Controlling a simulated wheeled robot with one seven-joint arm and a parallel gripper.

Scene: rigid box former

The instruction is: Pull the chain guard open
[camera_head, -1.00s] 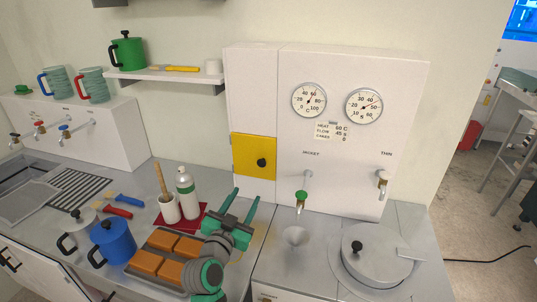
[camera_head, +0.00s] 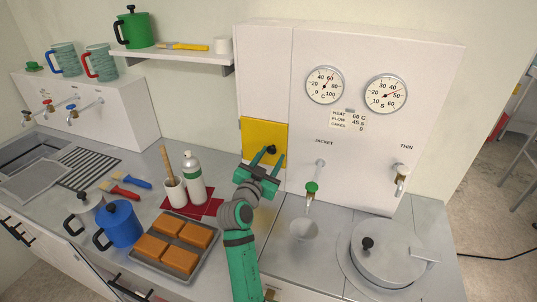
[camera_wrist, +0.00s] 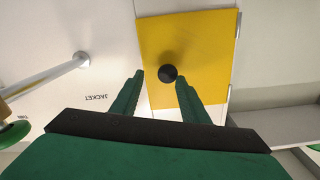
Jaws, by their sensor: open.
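The chain guard is a yellow square panel (camera_head: 258,136) on the front of the white cabinet. It looks closed, flush with the cabinet face. The panel (camera_wrist: 190,35) and knob (camera_wrist: 168,73) also show in the wrist view. My gripper (camera_head: 266,157) is open in front of the panel, its green fingers pointing at it. In the wrist view the fingertips (camera_wrist: 160,77) lie either side of the knob, with gaps visible. I cannot tell whether the tips reach past the knob in depth.
A white cabinet (camera_head: 375,150) with dials and taps stands right of the panel. A tray of orange blocks (camera_head: 150,262), a bottle (camera_head: 194,180) and a blue jug (camera_head: 119,223) stand left of my arm.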

